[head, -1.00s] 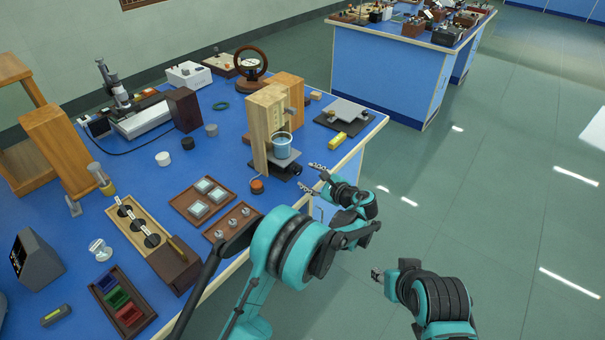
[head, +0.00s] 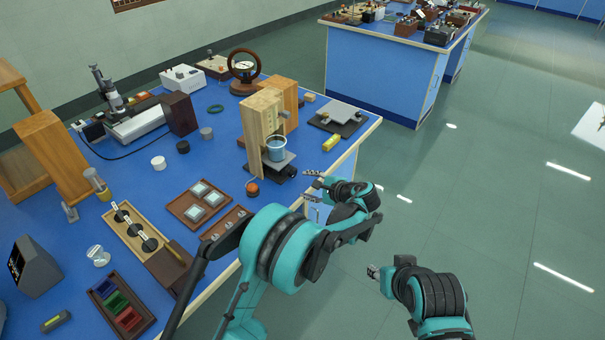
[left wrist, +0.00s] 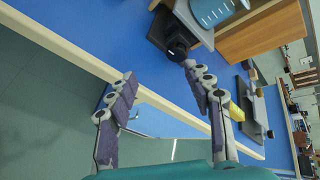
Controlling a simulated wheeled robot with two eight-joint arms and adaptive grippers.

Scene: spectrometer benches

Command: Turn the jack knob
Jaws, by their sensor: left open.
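The lab jack with a grey top plate (head: 279,162) stands at the bench's front edge under a blue beaker (head: 276,150). Its black knob (head: 291,172) points toward the aisle, and it also shows in the left wrist view (left wrist: 177,49). My left gripper (head: 312,186) is open and empty beside the bench edge, just right of the knob in the head view. In the left wrist view its fingers (left wrist: 160,76) are spread, with the knob beyond the right fingertip, apparently apart from it. My right gripper (head: 374,272) is over the floor; its jaws are too small to judge.
A wooden stand (head: 262,125) rises behind the beaker. An orange-red knob-like object (head: 252,188) sits left of the jack. A yellow block (head: 331,143) and a second grey-topped platform (head: 342,111) lie to the right. The floor aisle (head: 450,190) is clear.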

